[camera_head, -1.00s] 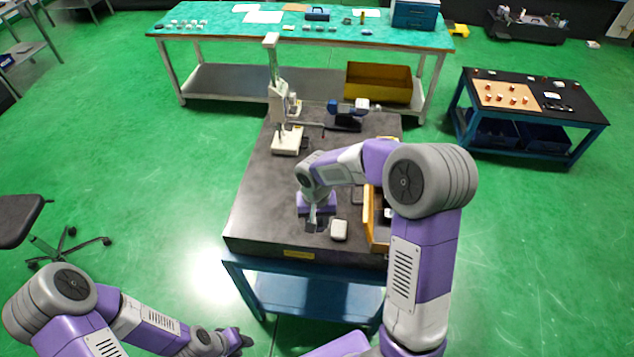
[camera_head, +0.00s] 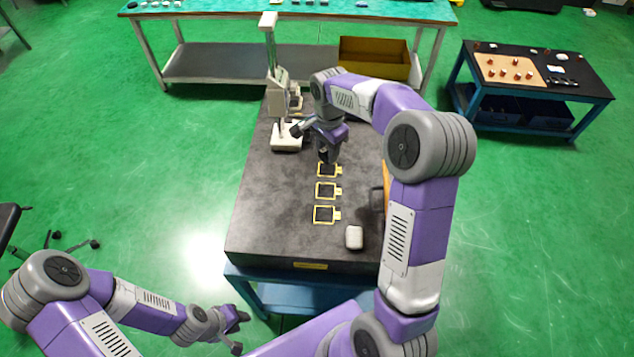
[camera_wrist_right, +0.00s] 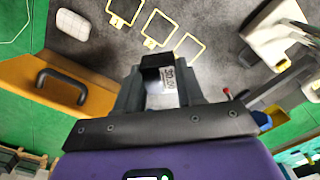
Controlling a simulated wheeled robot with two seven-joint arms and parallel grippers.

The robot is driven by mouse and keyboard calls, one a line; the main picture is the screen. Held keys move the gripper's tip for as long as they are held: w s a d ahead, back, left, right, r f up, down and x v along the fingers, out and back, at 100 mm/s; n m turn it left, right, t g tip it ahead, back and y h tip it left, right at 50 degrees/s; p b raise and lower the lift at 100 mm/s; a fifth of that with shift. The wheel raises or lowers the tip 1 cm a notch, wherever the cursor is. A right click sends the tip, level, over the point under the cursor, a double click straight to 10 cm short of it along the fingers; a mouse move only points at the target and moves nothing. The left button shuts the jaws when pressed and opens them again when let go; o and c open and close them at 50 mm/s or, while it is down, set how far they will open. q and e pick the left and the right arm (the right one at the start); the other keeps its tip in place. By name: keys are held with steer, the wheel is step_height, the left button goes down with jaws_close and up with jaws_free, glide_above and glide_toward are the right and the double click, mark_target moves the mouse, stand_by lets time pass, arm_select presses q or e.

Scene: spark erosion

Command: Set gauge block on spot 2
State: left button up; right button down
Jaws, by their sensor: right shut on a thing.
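The black-topped stand (camera_head: 262,215) carries three yellow-outlined spots in a row: a near one (camera_head: 325,214), a middle one (camera_head: 326,190) and a far one (camera_head: 329,170). My right gripper (camera_head: 327,158) is over the far end of the row. In the wrist view it is shut on the gauge block (camera_wrist_right: 168,75), a small block with a dark top and a pale face with printed figures. My left gripper (camera_head: 237,320) is off the stand at lower left; its jaws are unclear.
A small white rounded item (camera_head: 354,237) lies at the stand's near right. A white column instrument (camera_head: 287,130) stands close to the left of my right gripper. An orange case with a dark handle (camera_wrist_right: 60,85) lies along the right side, partly hidden by my arm.

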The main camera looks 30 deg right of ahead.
steer(key=b, duration=0.5)
glide_above(326, 191)
step_height(326, 191, down, 5)
step_height(326, 191, down, 5)
steer(key=shift+f+b, duration=0.1)
steer(key=shift+b, duration=0.35)
step_height(326, 191, down, 6)
steer(key=shift+w+r, duration=0.1)
steer(key=shift+b, duration=0.35)
steer(key=c, duration=0.7)
jaws_free()
